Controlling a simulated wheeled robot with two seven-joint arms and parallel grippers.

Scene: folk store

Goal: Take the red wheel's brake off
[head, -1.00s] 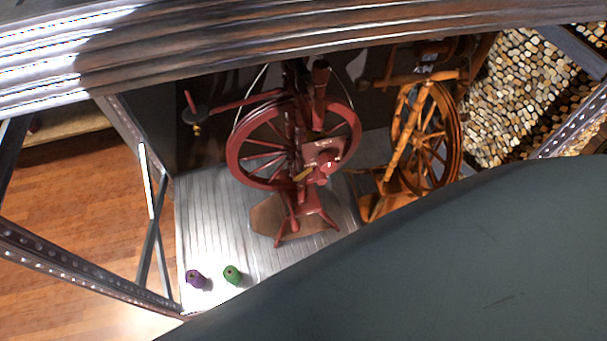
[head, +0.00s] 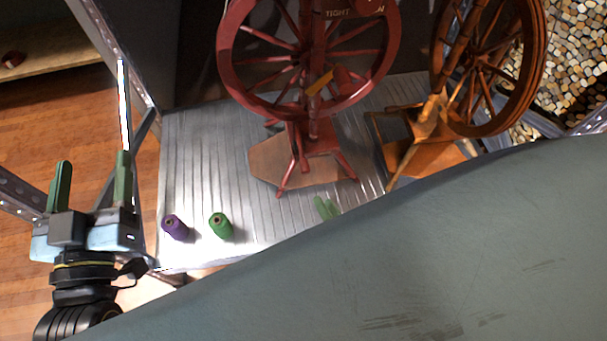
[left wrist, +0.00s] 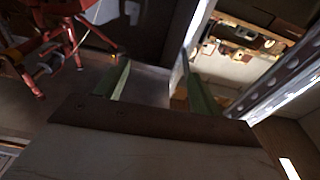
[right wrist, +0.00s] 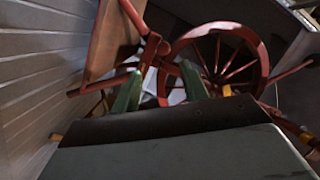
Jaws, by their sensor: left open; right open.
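The red spinning wheel (head: 229,65) stands on the metal shelf in the head view, its top cut off. A yellow, slanted lever-like piece (head: 319,83) shows at its lower middle; whether this is the brake I cannot tell. The wheel also shows in the right wrist view (right wrist: 262,52). My left gripper (head: 92,180) is open and empty, left of the shelf and apart from the wheel. My right gripper (head: 327,207) shows only green fingertips below the wheel's feet. In the right wrist view it is open (right wrist: 160,88), facing red legs and the wheel.
An orange-brown spinning wheel (head: 536,70) stands to the right. A purple spool (head: 175,228) and a green spool (head: 221,226) stand on the shelf's (head: 200,150) front left. Metal shelf posts border the left side. My grey-green arm link covers the lower right.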

